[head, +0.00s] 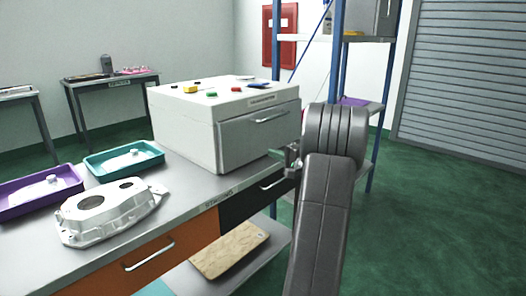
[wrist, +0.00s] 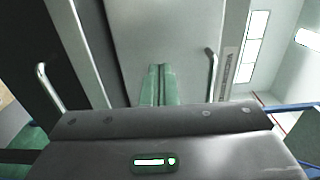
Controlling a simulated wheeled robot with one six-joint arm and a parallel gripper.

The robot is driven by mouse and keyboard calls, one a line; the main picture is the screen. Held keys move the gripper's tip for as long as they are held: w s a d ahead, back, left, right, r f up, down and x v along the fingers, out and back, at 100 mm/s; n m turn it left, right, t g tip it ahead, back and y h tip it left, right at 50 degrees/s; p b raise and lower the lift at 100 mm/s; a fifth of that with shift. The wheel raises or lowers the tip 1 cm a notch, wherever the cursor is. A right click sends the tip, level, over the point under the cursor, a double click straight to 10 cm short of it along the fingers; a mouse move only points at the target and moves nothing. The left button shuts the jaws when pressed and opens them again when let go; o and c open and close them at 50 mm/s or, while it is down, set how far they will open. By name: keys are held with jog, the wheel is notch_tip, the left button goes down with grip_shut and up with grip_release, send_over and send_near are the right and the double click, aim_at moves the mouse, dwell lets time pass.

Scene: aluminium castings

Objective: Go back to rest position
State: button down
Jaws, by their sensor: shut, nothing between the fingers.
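My gripper (head: 292,158) is small in the head view, partly hidden behind my dark arm, beside the lower right front of the white box (head: 203,131). In the wrist view its two greenish fingers (wrist: 158,72) are together with nothing between them. They point at a pale grey front panel (wrist: 180,35), which fills the middle of that view. A metal handle (wrist: 212,72) stands to the right of the fingers and another (wrist: 48,88) to the left. I cannot tell how far the fingertips are from the panel.
The workbench holds a metal casting (head: 108,213), a purple tray (head: 40,207) and a teal tray (head: 124,172). Its orange drawer (head: 150,262) and dark drawer (head: 240,207) look shut. A blue-posted shelf (head: 337,60) stands behind my arm. Green floor (head: 450,220) is clear at right.

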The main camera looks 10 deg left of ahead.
aim_at(247, 143)
jog(key=shift+v, duration=1.5)
jog(key=shift+a, duration=0.1)
jog(key=p+x, duration=0.1)
jog(key=x, duration=1.2)
jog(key=shift+w+a, duration=0.2)
jog(key=shift+w, duration=0.05)
